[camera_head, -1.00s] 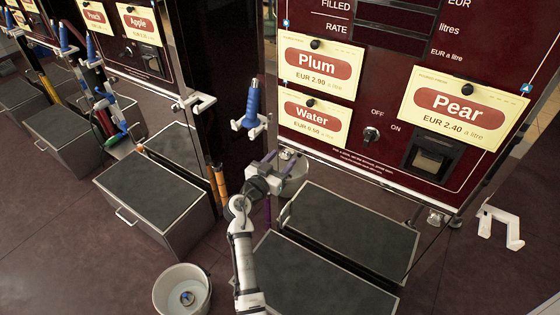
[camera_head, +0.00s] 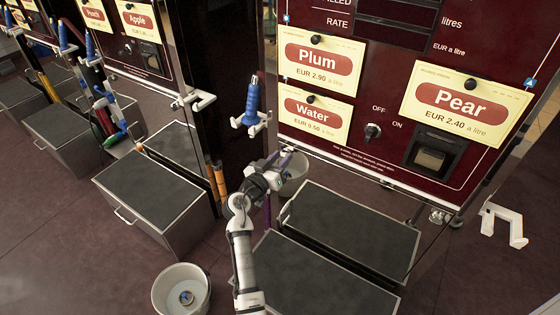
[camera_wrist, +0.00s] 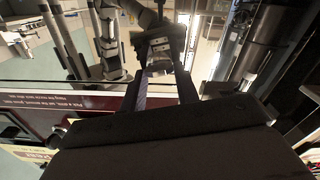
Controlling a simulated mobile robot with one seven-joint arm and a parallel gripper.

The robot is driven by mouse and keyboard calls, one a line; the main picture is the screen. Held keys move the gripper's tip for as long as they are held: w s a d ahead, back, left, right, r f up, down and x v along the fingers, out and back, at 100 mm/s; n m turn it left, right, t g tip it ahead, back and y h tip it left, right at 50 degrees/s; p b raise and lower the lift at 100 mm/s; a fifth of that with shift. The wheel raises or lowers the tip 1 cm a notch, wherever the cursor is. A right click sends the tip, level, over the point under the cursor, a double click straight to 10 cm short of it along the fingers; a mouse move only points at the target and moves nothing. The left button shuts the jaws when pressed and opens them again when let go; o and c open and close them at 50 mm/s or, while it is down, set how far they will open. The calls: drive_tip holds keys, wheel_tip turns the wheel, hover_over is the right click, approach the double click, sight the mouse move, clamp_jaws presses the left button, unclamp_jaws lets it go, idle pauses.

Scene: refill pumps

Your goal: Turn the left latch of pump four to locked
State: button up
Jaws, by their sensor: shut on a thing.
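The near dark red pump (camera_head: 345,215) carries Plum, Water and Pear labels; I see no pump number. My gripper (camera_head: 285,157) is at the lower left corner of its front, just below the bottom edge. In the wrist view my gripper (camera_wrist: 160,78) has its two fingers closed around a small metal piece (camera_wrist: 159,66), which appears to be the left latch. The gripper mostly hides this latch in the head view, so its exact angle cannot be told. A similar metal latch (camera_head: 437,216) shows under the right end of the same edge.
A blue nozzle (camera_head: 253,102) hangs in a white holder left of the pump. A white bucket (camera_head: 294,177) stands behind my gripper. Grey-topped boxes (camera_head: 350,228) stand below the pump. Another bucket (camera_head: 160,288) is on the floor. An empty white holder (camera_head: 490,226) is at right.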

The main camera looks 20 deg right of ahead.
drive_tip(key=n, duration=0.3)
drive_tip(key=shift+n, duration=0.4)
drive_tip(key=n, duration=0.3)
drive_tip(key=shift+w+n, duration=0.1)
drive_tip(key=shift+n, duration=0.2)
drive_tip(key=n+p, duration=0.1)
drive_tip(key=n, duration=0.2)
drive_tip(key=shift+n, duration=0.3)
drive_tip(key=shift+a+f+n+p, duration=0.15)
drive_tip(key=shift+n+p, duration=0.7)
drive_tip(key=shift+n, duration=1.05)
drive_tip(key=o, duration=1)
drive_tip(key=shift+f, duration=0.1)
